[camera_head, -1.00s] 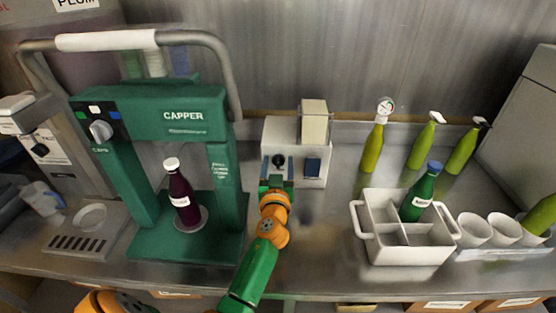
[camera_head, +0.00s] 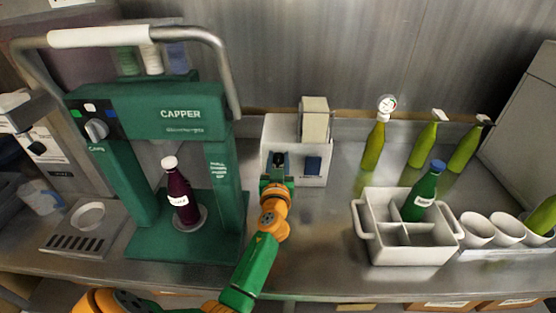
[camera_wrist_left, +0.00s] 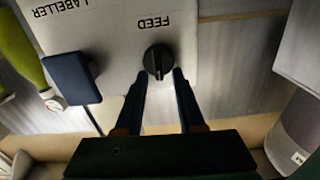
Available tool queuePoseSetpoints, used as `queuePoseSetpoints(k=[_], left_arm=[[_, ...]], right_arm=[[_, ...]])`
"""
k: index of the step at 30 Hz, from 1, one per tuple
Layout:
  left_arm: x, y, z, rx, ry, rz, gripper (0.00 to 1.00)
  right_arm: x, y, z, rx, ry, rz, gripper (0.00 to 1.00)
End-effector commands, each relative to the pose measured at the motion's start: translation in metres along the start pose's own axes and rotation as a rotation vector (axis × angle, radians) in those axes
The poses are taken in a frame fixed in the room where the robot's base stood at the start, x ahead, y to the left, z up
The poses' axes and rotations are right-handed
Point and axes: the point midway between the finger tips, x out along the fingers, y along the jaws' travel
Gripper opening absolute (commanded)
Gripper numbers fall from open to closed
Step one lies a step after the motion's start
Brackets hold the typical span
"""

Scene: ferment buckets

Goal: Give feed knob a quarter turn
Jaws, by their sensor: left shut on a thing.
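The feed knob (camera_wrist_left: 158,60) is a round black knob with a raised ridge, on the pale labeller box (camera_head: 268,136) under the printed word FEED. In the wrist view the ridge lies roughly along the fingers' direction. My left gripper (camera_wrist_left: 160,76) has its two dark fingers on either side of the knob and is shut on it. In the head view the left gripper (camera_head: 278,166) reaches the box front and mostly covers the knob. My right gripper is not in view.
A dark blue plate (camera_head: 312,165) sits beside the knob on the box. The green capper (camera_head: 228,190) with a dark bottle (camera_head: 181,198) stands left. A white divided crate (camera_head: 411,255) holding a green bottle (camera_head: 424,190) stands right. Counter between box and crate is clear.

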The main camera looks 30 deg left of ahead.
Motion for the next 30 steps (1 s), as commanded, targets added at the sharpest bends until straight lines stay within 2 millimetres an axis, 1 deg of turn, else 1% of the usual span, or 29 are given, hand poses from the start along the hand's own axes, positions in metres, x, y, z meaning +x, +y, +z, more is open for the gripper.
queuePoseSetpoints(k=[8, 18, 29, 30], left_arm=[[0.000, 0.003, 0.002, 0.185, 0.001, 0.000, 0.00], [0.000, 0.008, 0.007, 0.508, -0.008, -0.001, 0.00], [-0.001, 0.012, 0.014, 0.853, -0.015, 0.002, 0.00], [-0.001, 0.012, 0.014, 0.868, -0.016, 0.002, 0.07]], right_arm=[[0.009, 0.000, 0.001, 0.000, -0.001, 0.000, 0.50], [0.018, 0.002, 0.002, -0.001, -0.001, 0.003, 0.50], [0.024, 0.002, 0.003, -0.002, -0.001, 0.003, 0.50], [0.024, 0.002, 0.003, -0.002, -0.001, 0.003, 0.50]])
